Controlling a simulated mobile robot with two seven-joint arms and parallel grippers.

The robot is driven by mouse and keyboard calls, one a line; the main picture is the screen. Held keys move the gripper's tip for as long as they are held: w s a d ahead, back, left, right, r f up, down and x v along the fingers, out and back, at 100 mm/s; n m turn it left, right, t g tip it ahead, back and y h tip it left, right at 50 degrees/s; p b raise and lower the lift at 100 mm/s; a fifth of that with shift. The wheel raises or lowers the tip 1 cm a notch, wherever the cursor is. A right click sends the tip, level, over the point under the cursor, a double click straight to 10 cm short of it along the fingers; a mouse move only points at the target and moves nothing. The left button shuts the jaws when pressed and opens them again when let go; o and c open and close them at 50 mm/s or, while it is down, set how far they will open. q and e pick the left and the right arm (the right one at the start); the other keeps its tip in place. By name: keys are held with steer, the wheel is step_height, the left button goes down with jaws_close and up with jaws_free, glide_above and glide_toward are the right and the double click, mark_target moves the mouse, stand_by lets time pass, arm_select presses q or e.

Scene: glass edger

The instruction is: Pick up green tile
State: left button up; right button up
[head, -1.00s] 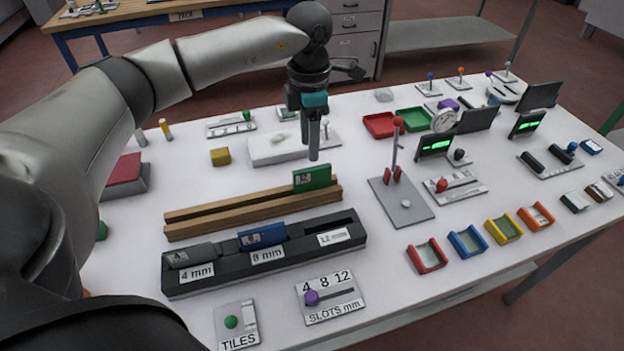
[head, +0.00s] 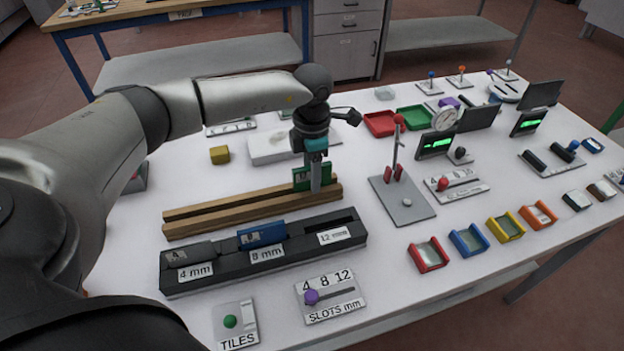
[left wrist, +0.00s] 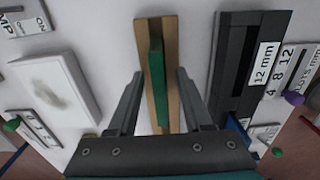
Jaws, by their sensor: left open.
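The green tile (head: 301,176) stands upright in the wooden rack (head: 235,212), near its right end. In the head view my left gripper (head: 317,188) points down at the tile and partly covers it. In the left wrist view the green tile (left wrist: 157,82) shows edge-on between the two open fingers of my left gripper (left wrist: 156,80), with a gap on each side. I cannot tell from these views whether the fingertips touch the rack (left wrist: 172,60). My right gripper does not show.
A black slot block (head: 270,265) in front of the rack holds a grey tile (head: 188,253) and a blue tile (head: 262,235); its 12 mm slot is empty. A white block (head: 268,148) lies behind the rack. A grey lever stand (head: 402,208) is to the right.

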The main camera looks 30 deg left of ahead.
arm_select(q)
jaws_close()
stand_by(1.3)
